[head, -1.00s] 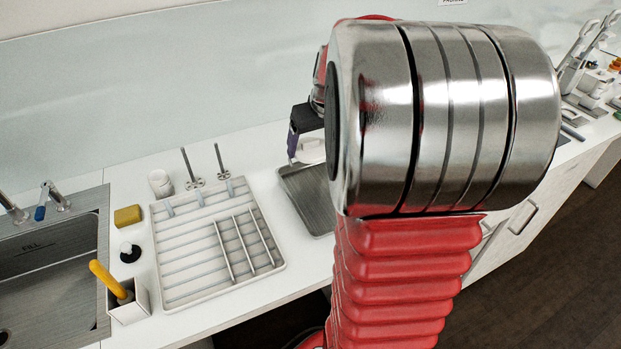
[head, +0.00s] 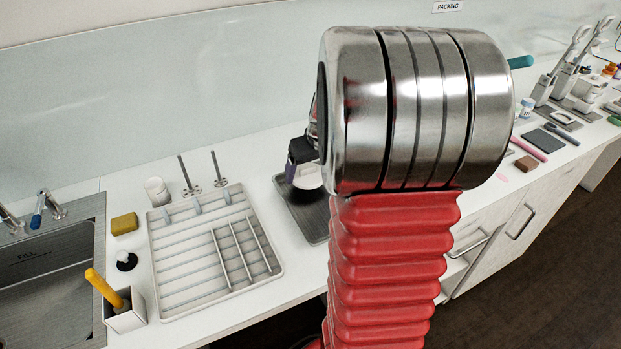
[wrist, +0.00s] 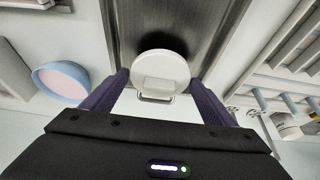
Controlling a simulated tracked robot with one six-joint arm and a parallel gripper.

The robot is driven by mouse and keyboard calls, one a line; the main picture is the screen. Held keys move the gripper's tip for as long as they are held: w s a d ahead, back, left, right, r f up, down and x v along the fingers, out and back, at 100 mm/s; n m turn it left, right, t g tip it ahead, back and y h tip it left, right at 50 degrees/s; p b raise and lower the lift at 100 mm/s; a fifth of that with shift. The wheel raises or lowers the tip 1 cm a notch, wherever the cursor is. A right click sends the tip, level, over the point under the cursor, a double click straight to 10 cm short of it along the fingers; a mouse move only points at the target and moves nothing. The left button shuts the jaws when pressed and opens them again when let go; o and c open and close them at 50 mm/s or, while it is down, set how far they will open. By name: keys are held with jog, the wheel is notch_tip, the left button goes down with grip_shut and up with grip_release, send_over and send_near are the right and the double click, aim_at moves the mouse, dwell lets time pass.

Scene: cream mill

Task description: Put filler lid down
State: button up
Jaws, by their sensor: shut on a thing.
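The filler lid (wrist: 160,66) is a white round disc with a small loop handle, in the middle of the wrist view. My gripper (wrist: 158,82) is shut on it, with a purple finger on each side. In the head view the lid (head: 309,179) shows as a pale shape under my dark gripper (head: 297,172), partly hidden by my arm. It is over the dark metal tray (head: 293,217), which also shows behind the lid in the wrist view (wrist: 212,22). A dark shadow lies on the tray beside the lid. I cannot tell whether the lid touches the tray.
A sponge (head: 124,223) and sink (head: 45,265) are farther left. A blue-rimmed bowl with pink contents (wrist: 60,82) is near the lid in the wrist view.

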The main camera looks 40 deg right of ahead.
aim_at(310, 177)
notch_tip(310, 177, down, 3)
jog(key=shift+f, duration=0.2)
jog(key=o, duration=1)
jog(key=shift+r, duration=0.1)
jog(key=v, duration=1.2)
jog(key=shift+s, duration=0.1)
jog(key=shift+a, duration=0.1)
